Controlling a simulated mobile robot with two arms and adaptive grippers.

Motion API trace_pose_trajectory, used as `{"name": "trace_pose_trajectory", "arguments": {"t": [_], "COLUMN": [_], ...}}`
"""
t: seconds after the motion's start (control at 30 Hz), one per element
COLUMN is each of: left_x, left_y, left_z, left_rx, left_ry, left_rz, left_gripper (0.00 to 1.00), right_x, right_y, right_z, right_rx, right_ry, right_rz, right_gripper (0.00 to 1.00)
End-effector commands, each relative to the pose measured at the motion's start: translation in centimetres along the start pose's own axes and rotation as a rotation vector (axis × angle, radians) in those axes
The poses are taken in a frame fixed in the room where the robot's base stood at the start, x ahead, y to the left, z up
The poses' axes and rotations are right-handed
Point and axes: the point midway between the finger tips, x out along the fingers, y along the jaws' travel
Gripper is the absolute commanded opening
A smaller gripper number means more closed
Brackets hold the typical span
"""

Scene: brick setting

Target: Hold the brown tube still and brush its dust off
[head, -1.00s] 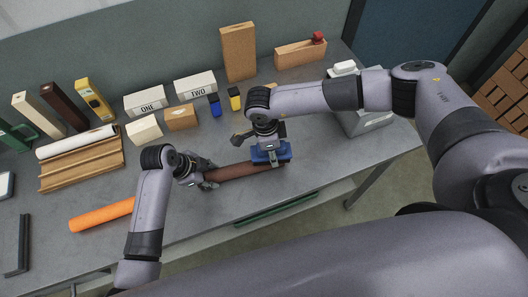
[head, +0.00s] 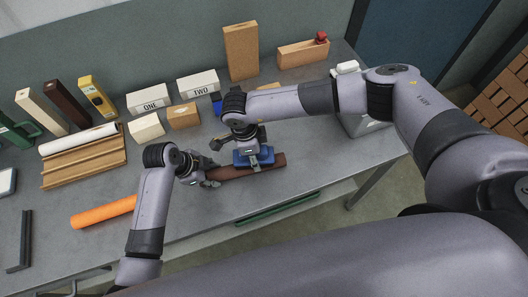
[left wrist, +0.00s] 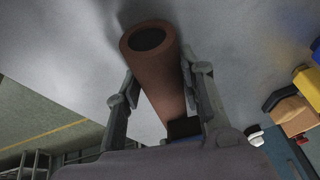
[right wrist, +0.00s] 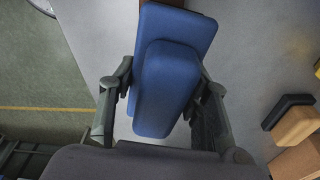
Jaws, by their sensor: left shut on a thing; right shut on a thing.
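The brown tube (head: 273,165) lies on the grey table near its front edge. My left gripper (head: 209,176) is shut on the tube's left end; the left wrist view shows the tube (left wrist: 160,75) with its open end between the fingers (left wrist: 163,98). My right gripper (head: 251,151) is shut on a blue brush (head: 243,158). The brush lies across the top of the tube, around its middle. In the right wrist view the blue brush body (right wrist: 165,85) fills the space between the fingers and hides most of the tube. Its bristles and any dust cannot be made out.
An orange tube (head: 103,212) lies to the left. Behind stand blocks marked ONE (head: 149,99) and TWO (head: 198,84), small tan blocks, and a tall cork block (head: 241,51). A wooden rack with a white roll (head: 83,171) is back left. The table right of the brown tube is clear.

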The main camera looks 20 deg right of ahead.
Motion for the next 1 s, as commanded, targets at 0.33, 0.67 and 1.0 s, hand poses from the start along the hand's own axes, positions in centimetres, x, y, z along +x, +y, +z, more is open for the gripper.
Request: {"name": "trace_pose_trajectory", "arguments": {"t": [0.33, 0.67, 1.0], "left_x": [0.0, 0.0, 0.0], "left_y": [-0.1, 0.0, 0.0], "left_z": [0.0, 0.0, 0.0], "left_rx": [0.0, 0.0, 0.0], "left_ry": [0.0, 0.0, 0.0], "left_rz": [-0.001, -0.001, -0.001], "left_gripper": [0.0, 0.0, 0.0], "right_x": [-3.5, -6.5, -8.1], "right_y": [0.1, 0.0, 0.1], "right_z": [-0.2, -0.6, -0.9], "right_rx": [0.0, 0.0, 0.001], "right_ry": [-0.001, -0.001, 0.0], "right_rz": [-0.001, -0.002, 0.0], "right_gripper": [0.09, 0.09, 0.09]}}
